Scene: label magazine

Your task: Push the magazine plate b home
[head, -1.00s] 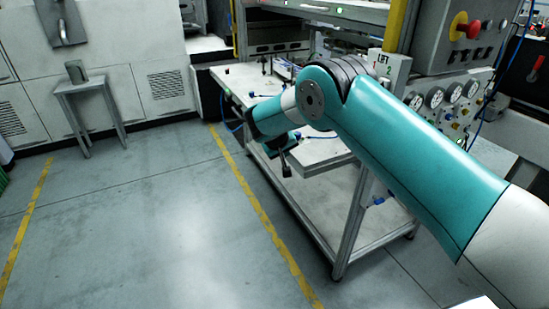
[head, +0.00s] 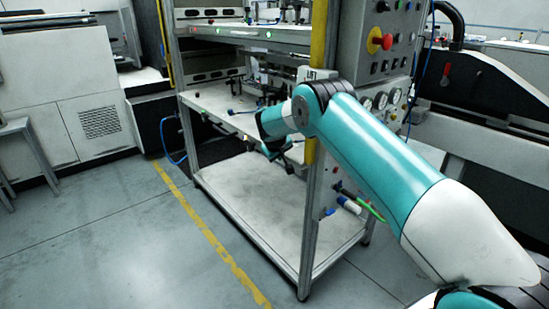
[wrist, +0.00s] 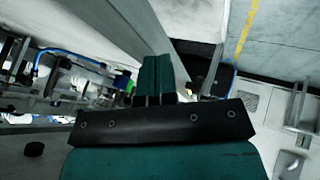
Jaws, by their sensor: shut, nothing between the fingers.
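My gripper (head: 289,162) hangs below the teal forearm at the front edge of the workstation's middle shelf (head: 222,116) in the head view. It is small and dark there. In the wrist view its teal fingers (wrist: 152,72) are together with nothing between them. I cannot pick out magazine plate b in either view. My arm hides part of the shelf, and the hardware behind it is too small to tell apart.
A control panel (head: 385,42) with a red button stands at right. A grey stool (head: 22,150) is at the left edge. The floor at front left is clear.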

